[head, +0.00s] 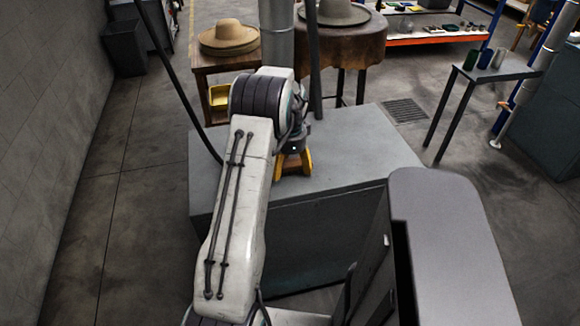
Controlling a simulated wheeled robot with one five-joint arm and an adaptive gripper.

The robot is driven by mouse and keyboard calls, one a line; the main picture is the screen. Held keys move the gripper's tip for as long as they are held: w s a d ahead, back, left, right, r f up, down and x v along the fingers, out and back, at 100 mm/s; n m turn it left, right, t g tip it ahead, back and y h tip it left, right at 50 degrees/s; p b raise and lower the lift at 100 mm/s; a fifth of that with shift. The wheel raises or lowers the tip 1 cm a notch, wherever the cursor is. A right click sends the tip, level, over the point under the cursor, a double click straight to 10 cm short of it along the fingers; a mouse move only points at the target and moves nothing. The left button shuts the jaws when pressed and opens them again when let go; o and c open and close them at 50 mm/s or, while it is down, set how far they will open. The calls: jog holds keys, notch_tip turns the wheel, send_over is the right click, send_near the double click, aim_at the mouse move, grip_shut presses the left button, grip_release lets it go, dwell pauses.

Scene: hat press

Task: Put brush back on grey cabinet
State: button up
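The grey cabinet (365,140) stands in front of me with a flat, mostly bare top. My gripper (293,169) points down just over or at this top, left of its middle. Its two yellow fingers are apart at the tips. A small dark brown shape shows between them, but I cannot tell whether it is a brush or part of the gripper. I cannot clearly make out a brush anywhere. My arm covers the left part of the cabinet.
Behind the cabinet, a wooden table (199,77) bears straw hats (230,36), and a brown round stand (368,43) bears a grey hat. A side table (508,70) with several cans stands at the right. Floor is free on both sides.

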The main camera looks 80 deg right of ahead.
aim_at(289, 165)
jog(key=shift+r, duration=0.1)
notch_tip(289, 165, up, 12)
jog(key=shift+p, duration=0.35)
dwell(0.4)
jog(key=shift+w+r, duration=0.1)
jog(key=shift+r, duration=0.05)
jog(key=w+a+r+n+h, duration=0.1)
jog(key=w+a+r+n, duration=0.25)
jog(key=w, duration=0.55)
jog(key=w+a+r+n, duration=0.2)
jog(key=w+a+n, duration=0.25)
jog(key=w, duration=0.35)
jog(key=w+a+r+n+t, duration=0.1)
jog(key=w+a+r+n, duration=0.15)
jog(key=w+a, duration=0.4)
jog(key=w+a+r+n, duration=0.1)
jog(key=w+a+n, duration=0.25)
jog(key=a, duration=0.55)
jog(key=a+n+t, duration=0.1)
jog(key=a+n, duration=0.7)
jog(key=a, duration=0.6)
jog(key=s+a+f+n, duration=0.1)
jog(key=s+a+n, duration=0.2)
jog(key=a, duration=0.3)
jog(key=s+a+f+n+t, duration=0.1)
jog(key=s+a+n, duration=0.3)
jog(key=a+n, duration=0.2)
jog(key=shift+a+f+n+y, duration=0.3)
jog(key=shift+a+y, duration=0.1)
